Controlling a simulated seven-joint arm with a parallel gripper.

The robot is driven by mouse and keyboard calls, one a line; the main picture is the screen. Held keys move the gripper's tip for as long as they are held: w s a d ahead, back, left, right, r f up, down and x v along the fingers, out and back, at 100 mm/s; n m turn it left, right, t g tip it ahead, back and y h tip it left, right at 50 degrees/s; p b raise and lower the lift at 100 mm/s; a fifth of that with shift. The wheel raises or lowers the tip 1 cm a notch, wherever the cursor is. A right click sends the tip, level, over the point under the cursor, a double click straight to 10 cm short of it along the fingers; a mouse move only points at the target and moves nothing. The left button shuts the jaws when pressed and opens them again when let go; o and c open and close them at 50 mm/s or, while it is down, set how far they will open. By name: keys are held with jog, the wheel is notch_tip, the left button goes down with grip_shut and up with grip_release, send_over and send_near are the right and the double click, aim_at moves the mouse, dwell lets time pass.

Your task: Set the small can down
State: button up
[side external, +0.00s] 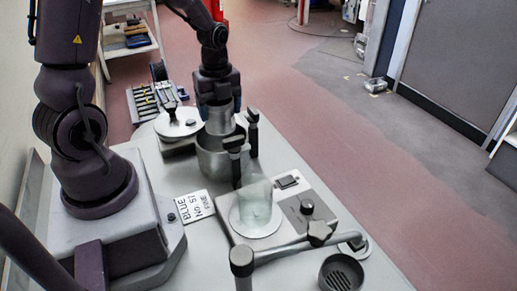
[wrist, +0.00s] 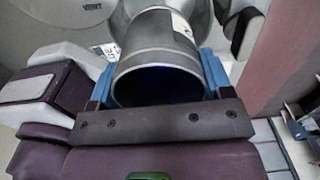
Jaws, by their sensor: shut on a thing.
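The small can (side external: 219,121) is a grey metal cylinder. My gripper (side external: 219,104) is shut on it from above, with a blue finger on each side. In the wrist view the can (wrist: 158,50) sits between the blue fingers, its dark open mouth facing the camera. In the side view the can appears upright, with its lower end overlapping a wider metal pot (side external: 214,163). I cannot tell whether it is inside the pot, touching it or above it. The can's base is hidden.
A clear glass beaker (side external: 257,203) stands on a round plate in front of the pot. A round lid (side external: 179,124) lies left, a lettered card (side external: 194,207) front left. A grey bar (side external: 285,248) crosses the front.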

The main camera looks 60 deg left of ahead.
notch_tip(320, 180, up, 12)
jog(key=d+m, duration=0.9)
jog(key=d, duration=0.3)
jog(key=w+a+f, duration=0.1)
jog(key=w+f, duration=0.5)
jog(key=f, duration=0.3)
jog(key=w+a+f, duration=0.1)
jog(key=w+f, duration=0.6)
jog(key=f, duration=0.2)
jog(key=shift+f, duration=0.25)
jog(key=shift+w+f, duration=0.1)
jog(key=shift+f, duration=0.05)
jog(key=shift+f, duration=0.35)
jog(key=shift+f, duration=0.1)
